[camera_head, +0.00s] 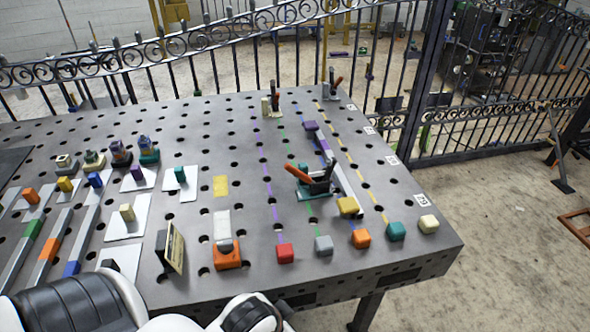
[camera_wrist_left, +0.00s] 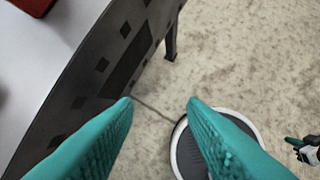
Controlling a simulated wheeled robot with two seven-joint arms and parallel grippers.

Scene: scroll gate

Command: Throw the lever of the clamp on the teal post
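A clamp with a teal base (camera_head: 314,188) stands right of centre on the perforated table in the head view. Its orange-red lever (camera_head: 297,172) slants up to the left, and a dark arm points up to the right. Two more clamps stand at the back, one with a cream base (camera_head: 270,106) and one with a grey base (camera_head: 331,91). My left gripper (camera_wrist_left: 160,105) is open and empty beside the table edge, its teal fingers over the floor. A small teal-tipped black and white part (camera_wrist_left: 305,147), possibly my right gripper, shows at the right edge; its state is unclear.
Coloured blocks, including a red one (camera_head: 285,253) and a teal one (camera_head: 396,231), line the table's front edge. A yellow block (camera_head: 348,206) sits by the clamp. A dark upright plate (camera_head: 171,248) and an orange block (camera_head: 227,256) stand front left. A fence (camera_head: 200,65) runs behind.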

